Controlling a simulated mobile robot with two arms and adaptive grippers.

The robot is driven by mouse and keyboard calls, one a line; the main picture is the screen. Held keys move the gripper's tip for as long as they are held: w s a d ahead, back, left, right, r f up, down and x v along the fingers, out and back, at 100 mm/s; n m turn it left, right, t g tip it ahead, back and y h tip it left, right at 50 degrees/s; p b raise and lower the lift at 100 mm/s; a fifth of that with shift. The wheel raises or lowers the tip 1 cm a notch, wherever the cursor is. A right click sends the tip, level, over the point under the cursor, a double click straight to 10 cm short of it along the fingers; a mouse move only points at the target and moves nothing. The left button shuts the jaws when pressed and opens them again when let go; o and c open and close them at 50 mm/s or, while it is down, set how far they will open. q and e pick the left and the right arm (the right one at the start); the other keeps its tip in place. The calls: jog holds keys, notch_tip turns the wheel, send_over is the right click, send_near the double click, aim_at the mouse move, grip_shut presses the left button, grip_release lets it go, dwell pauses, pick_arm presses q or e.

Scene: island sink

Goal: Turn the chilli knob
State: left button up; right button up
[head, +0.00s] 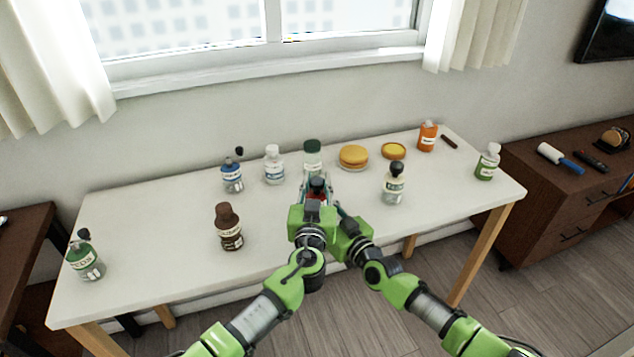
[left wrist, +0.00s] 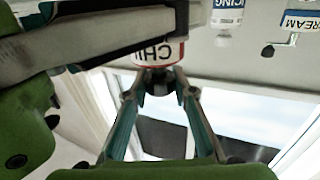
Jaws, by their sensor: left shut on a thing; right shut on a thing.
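The chilli bottle (left wrist: 160,53), with a red and white label reading "CHI", shows upside down in the left wrist view. Its red body (head: 316,196) is mostly hidden by my grippers in the head view. Its dark knob (head: 317,183) is on top. My left gripper (head: 316,190) is shut on the knob; its two fingers (left wrist: 158,92) lie on either side of it in the left wrist view. My right gripper (head: 333,205) comes in from the right and is shut on the bottle's body. Its fingers cross the bottle in the left wrist view.
Several other bottles stand on the white table (head: 160,240): a brown one (head: 228,228) to the left, a dark-capped one (head: 394,187) to the right, and a green-capped one (head: 312,158) behind. The table's left part is mostly clear.

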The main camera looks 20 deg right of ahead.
pick_arm(q)
jog(key=shift+f+g+h, duration=0.1)
jog(key=shift+g+h, duration=0.2)
jog(key=shift+h, duration=0.1)
jog(key=shift+m+g+h, duration=0.5)
jog(key=shift+m+h, duration=0.5)
jog(key=shift+h, duration=0.2)
jog(key=shift+m+g+h, duration=1.7)
jog(key=shift+m+h, duration=0.1)
jog(key=shift+h, duration=0.2)
jog(key=o, duration=1.2)
jog(key=shift+c, duration=0.2)
jog(key=v, duration=1.2)
